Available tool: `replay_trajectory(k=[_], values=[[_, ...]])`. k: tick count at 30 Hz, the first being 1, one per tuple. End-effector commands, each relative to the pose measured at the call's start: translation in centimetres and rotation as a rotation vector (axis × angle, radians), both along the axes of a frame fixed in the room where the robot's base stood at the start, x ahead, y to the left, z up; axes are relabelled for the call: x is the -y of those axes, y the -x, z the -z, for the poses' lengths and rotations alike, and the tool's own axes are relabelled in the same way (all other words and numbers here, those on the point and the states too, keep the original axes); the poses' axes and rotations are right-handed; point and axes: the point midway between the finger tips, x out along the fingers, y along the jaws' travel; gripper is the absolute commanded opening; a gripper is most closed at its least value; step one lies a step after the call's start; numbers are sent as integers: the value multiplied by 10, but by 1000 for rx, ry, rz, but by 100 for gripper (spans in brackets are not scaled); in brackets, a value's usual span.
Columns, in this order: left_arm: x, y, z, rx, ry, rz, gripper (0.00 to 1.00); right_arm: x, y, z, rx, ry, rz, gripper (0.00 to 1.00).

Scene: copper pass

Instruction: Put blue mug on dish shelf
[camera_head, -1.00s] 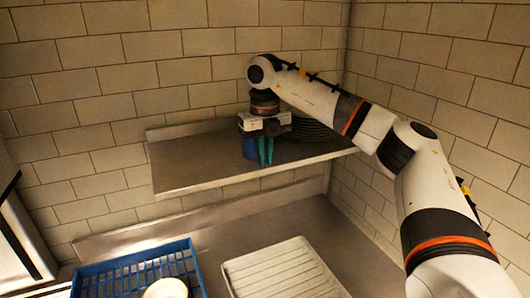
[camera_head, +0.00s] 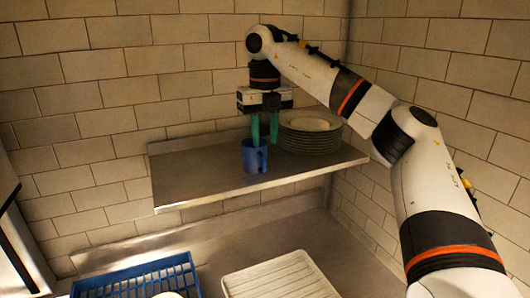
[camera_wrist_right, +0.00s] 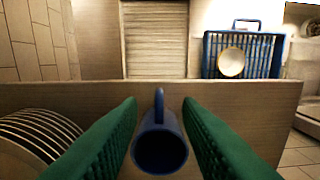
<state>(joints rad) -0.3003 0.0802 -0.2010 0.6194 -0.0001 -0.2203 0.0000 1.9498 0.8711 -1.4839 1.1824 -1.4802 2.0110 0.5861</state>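The blue mug (camera_head: 254,158) stands upright on the metal shelf (camera_head: 205,172), near its middle. My right gripper (camera_head: 265,140) is open just above the mug, with its green fingers pointing down. In the right wrist view the mug (camera_wrist_right: 160,150) shows between the two spread fingers, with clear gaps on both sides and its handle toward the shelf's front edge. My left gripper is not in view.
A stack of plates (camera_head: 310,132) stands on the shelf right of the mug. Below on the counter are a blue rack (camera_head: 140,279) with a pale round dish in it and a white ridged tray (camera_head: 280,277). The shelf's left part is bare.

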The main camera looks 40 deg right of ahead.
Motion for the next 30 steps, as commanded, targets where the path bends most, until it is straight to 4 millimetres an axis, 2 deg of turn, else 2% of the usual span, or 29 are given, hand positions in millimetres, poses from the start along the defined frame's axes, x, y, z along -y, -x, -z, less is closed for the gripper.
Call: replay_trajectory(k=[2, 7, 30], values=[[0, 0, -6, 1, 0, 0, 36, 0, 0, -18, 4, 1, 1, 32], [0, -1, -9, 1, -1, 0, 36, 0, 0, -32, 1, 0, 0, 32], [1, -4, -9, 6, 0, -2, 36, 0, 0, -34, 0, 0, 0, 32]])
